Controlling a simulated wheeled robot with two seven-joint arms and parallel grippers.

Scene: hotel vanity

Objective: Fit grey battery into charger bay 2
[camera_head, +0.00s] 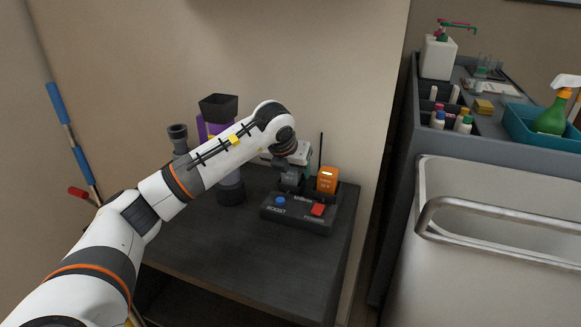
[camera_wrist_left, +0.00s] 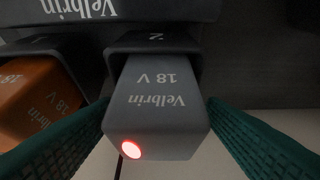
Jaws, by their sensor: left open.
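The grey battery (camera_wrist_left: 155,105), marked Velbrin 18 V, sits in the charger bay marked 2 (camera_wrist_left: 155,41) in the left wrist view. A red light glows on its near end. I cannot tell how deep it is seated. In the head view the grey battery (camera_head: 290,178) shows partly below my left gripper (camera_head: 298,157). In the wrist view the left gripper's teal fingers (camera_wrist_left: 158,112) are open, one on each side of the battery. The dark charger (camera_head: 298,213) stands on the cabinet top. My right gripper is not in view.
An orange battery (camera_head: 327,179) sits in bay 1 beside the grey one. The charger has a blue button (camera_head: 280,200) and a red one (camera_head: 317,210). A purple and black appliance (camera_head: 217,120) stands behind my left arm. The cabinet's front top (camera_head: 270,265) is clear.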

